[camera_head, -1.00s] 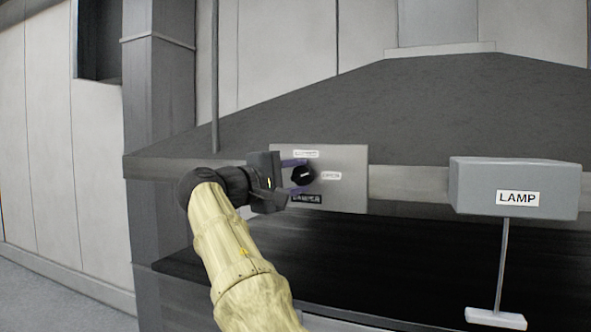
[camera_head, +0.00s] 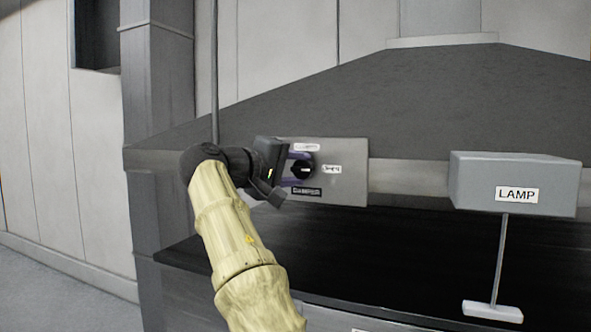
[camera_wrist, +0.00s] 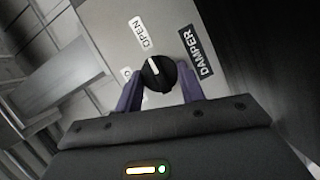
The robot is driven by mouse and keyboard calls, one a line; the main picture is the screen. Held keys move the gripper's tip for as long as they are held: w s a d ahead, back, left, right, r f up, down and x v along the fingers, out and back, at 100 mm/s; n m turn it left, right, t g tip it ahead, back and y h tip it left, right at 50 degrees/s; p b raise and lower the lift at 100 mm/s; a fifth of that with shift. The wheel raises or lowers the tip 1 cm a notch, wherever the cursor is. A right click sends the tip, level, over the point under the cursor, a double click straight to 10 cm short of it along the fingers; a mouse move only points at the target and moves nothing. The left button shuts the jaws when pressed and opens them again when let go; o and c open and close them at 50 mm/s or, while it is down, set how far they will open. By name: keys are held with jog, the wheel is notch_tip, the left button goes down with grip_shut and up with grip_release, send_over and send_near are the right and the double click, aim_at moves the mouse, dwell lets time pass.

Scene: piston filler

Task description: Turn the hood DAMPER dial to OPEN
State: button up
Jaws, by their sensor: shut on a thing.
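The black damper dial (camera_head: 303,169) sits on a grey plate (camera_head: 347,180) on the hood front. The dial also shows in the wrist view (camera_wrist: 158,75), its white pointer mark aimed roughly at the OPEN label (camera_wrist: 142,32). In the head view the mark points right, toward that label (camera_head: 331,169). A DAMPER label (camera_wrist: 195,51) is on the plate. Another label (camera_wrist: 126,73) is partly hidden by a finger. My gripper (camera_head: 298,169) is shut on the dial, one purple finger on each side; the fingers also show in the wrist view (camera_wrist: 160,88).
A grey box labelled LAMP (camera_head: 515,183) juts out to the right, with a rod and white crossbar (camera_head: 492,312) hanging below it. A thin vertical pole (camera_head: 214,80) and a dark column (camera_head: 158,85) stand at left. The dark opening under the hood is clear.

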jog(key=o, duration=1)
jog(key=shift+c, duration=0.2)
jog(key=v, duration=1.2)
jog(key=shift+f, duration=0.15)
